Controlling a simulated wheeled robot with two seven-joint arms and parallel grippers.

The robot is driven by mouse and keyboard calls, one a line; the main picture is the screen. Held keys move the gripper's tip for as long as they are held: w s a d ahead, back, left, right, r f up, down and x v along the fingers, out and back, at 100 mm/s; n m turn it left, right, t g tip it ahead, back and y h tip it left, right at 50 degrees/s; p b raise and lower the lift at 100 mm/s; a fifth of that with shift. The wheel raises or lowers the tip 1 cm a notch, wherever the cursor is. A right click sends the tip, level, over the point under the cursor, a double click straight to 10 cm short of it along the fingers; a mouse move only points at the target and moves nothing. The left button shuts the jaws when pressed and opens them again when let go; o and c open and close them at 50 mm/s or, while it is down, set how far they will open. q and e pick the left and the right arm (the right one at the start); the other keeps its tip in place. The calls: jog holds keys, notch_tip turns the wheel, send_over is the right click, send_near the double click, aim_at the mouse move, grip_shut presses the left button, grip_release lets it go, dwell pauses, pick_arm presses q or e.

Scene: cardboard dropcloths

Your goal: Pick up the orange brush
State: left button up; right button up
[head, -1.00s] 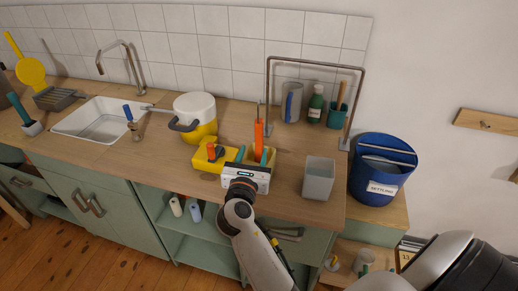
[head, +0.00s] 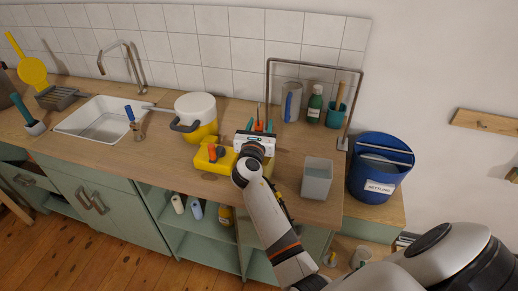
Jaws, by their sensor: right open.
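The orange brush (head: 259,127) stands upright at the back of the wooden counter, its thin dark tip pointing up. Its lower part is hidden behind my right gripper. My right gripper (head: 260,123) reaches in from the front right, with its teal fingertips on either side of the brush. It is open; whether a finger touches the brush cannot be told. A yellow holder around the brush's base is mostly hidden by the gripper and wrist. My left gripper is out of view.
A yellow box (head: 208,164) with an orange item and a white-and-yellow pot (head: 196,113) stand left of the gripper. A grey bin (head: 317,180) stands right, a blue bucket (head: 371,187) further right. A metal rail frame (head: 268,80) and green bottle (head: 315,105) are behind.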

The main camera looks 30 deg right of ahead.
grip_shut()
dwell(0.3)
